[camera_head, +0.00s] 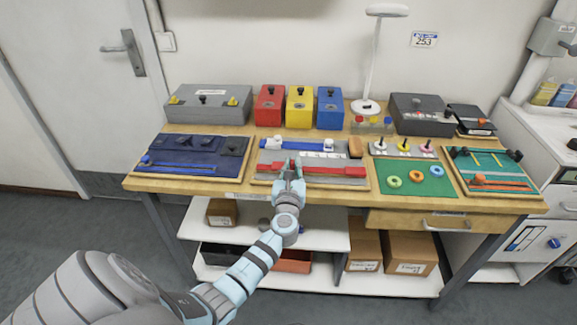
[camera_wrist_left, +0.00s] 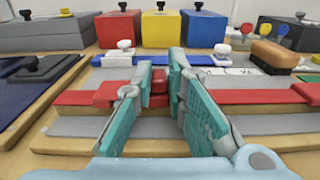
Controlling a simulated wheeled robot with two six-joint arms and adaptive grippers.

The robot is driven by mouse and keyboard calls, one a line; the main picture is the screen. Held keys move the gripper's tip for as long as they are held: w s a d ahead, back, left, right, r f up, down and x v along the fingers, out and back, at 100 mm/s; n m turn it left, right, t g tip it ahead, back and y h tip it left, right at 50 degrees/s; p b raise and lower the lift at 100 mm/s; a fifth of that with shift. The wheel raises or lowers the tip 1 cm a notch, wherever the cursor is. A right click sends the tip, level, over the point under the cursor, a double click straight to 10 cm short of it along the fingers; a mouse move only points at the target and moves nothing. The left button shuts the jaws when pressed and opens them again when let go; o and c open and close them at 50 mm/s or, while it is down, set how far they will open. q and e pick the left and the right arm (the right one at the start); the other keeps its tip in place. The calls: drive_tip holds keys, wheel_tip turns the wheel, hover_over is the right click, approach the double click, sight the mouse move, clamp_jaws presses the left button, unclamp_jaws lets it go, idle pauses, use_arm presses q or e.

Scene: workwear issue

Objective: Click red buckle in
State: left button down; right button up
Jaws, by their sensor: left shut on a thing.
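The grey buckle board (camera_head: 312,181) lies at the middle front of the wooden table. A red strap (camera_head: 335,171) runs across it, with a red end piece also at right in the wrist view (camera_wrist_left: 308,92). My left gripper (camera_head: 290,176) reaches over the front edge to the strap's left-middle part. In the left wrist view its teal-padded fingers (camera_wrist_left: 158,92) are shut on the red buckle (camera_wrist_left: 157,86), most of which they hide. I cannot tell whether its two halves are joined. My right gripper is not in view.
A blue strap (camera_head: 310,146) with white buckle parts crosses the board behind the red strap. Red (camera_head: 269,106), yellow (camera_head: 299,107) and blue (camera_head: 329,109) boxes stand behind. Other boards flank it.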

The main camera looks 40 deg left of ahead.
use_arm(q)
drive_tip(key=c, duration=1.6)
unclamp_jaws()
drive_tip(key=shift+s+a, duration=0.1)
drive_tip(key=shift+a, duration=0.1)
drive_tip(key=shift+c, duration=0.2)
drive_tip(key=shift+d, duration=0.1)
drive_tip(key=shift+s+d, duration=0.15)
drive_tip(key=shift+d, duration=0.05)
drive_tip(key=v, duration=1.1)
drive_tip(key=shift+s, duration=0.3)
